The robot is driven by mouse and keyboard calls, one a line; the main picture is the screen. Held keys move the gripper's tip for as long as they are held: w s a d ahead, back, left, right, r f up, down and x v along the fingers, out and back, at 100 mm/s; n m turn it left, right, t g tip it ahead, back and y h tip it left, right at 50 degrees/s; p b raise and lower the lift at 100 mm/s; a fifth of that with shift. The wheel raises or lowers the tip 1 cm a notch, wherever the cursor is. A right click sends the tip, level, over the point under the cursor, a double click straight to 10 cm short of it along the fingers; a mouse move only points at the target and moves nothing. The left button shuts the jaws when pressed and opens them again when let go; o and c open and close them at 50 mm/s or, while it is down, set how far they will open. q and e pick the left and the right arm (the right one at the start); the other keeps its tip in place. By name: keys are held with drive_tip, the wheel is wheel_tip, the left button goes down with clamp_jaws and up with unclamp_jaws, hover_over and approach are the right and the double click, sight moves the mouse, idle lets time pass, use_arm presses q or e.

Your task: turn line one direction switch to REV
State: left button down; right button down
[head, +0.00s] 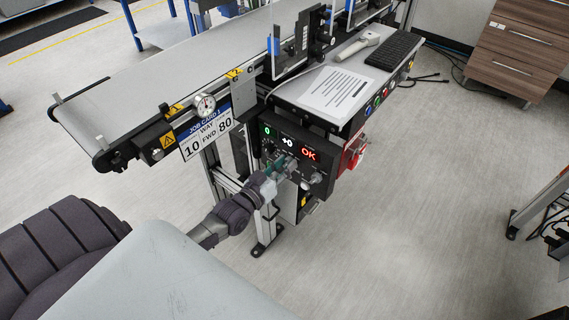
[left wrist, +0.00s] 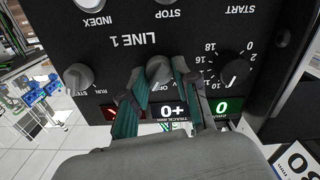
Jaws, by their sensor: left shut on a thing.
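The black line one control panel (head: 268,147) is mounted under the conveyor's side in the head view. The left wrist view shows it upside down, marked LINE 1. A grey direction switch knob (left wrist: 159,69) sits in the middle of a row of three knobs, with partly hidden lettering beside it. My left gripper (head: 279,169) is at the panel; in the left wrist view its green-padded fingers (left wrist: 158,84) are closed around that knob. The knob's pointer position is not clear. My right gripper is not in view.
A run/step knob (left wrist: 78,75) and a dial (left wrist: 235,66) flank the switch closely. The displays show green 0, white +0 and red OK. The conveyor belt (head: 150,85) runs above.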

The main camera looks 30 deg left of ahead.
use_arm(q)
drive_tip(key=n, duration=0.3)
drive_tip(key=shift+n+p, duration=0.3)
drive_tip(key=n, duration=0.3)
drive_tip(key=shift+a+n, duration=0.1)
drive_tip(key=shift+n, duration=0.2)
drive_tip(key=n, duration=0.3)
drive_tip(key=shift+f+n, duration=0.15)
drive_tip(key=shift+n, duration=0.25)
drive_tip(key=shift+n+b, duration=0.8)
drive_tip(key=shift+n, duration=1.4)
drive_tip(key=c, duration=0.9)
unclamp_jaws()
drive_tip(key=shift+o, duration=0.2)
